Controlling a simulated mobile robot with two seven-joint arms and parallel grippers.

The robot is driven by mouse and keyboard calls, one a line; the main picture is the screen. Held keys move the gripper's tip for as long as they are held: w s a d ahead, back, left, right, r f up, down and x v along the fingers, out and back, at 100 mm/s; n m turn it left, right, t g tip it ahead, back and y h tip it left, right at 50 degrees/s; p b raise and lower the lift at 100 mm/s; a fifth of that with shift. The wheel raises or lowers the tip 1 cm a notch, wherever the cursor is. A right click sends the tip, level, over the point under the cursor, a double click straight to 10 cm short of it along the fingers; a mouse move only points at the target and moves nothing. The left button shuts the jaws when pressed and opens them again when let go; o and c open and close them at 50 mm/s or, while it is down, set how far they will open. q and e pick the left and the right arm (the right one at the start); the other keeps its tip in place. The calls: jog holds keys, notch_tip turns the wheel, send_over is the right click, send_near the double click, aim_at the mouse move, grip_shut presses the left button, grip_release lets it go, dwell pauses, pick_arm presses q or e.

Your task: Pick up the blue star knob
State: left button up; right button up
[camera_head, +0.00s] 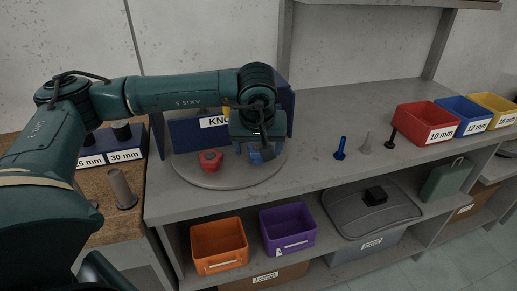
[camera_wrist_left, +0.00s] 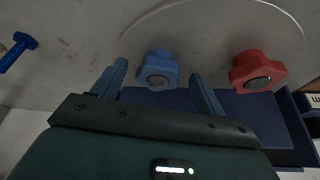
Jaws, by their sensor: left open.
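The blue star knob (camera_wrist_left: 157,70) sits on a round grey disc (camera_head: 222,182) on the bench. In the head view it (camera_head: 255,157) is partly hidden by my left gripper (camera_head: 258,143). The left gripper is open and empty, with its fingers pointing at the disc. In the left wrist view the knob appears between the two fingertips (camera_wrist_left: 158,67), with a gap on both sides. I cannot tell how far the tips are from it. My right gripper is not in view.
A red star knob (camera_head: 210,160) sits on the disc beside the blue one. A blue bin labelled "KNO" (camera_head: 196,138) stands behind. A blue bolt-like piece (camera_head: 341,150) stands to the right, with grey and black ones beyond. Red (camera_head: 428,114), blue and yellow bins are farther right.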

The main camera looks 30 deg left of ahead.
pick_arm(q)
jog(key=shift+w+a+f, duration=0.1)
jog(key=shift+w+f, duration=0.15)
jog(key=shift+f, duration=0.35)
jog(key=shift+c, duration=0.5)
jog(key=c, duration=1)
jog(key=shift+r, duration=0.1)
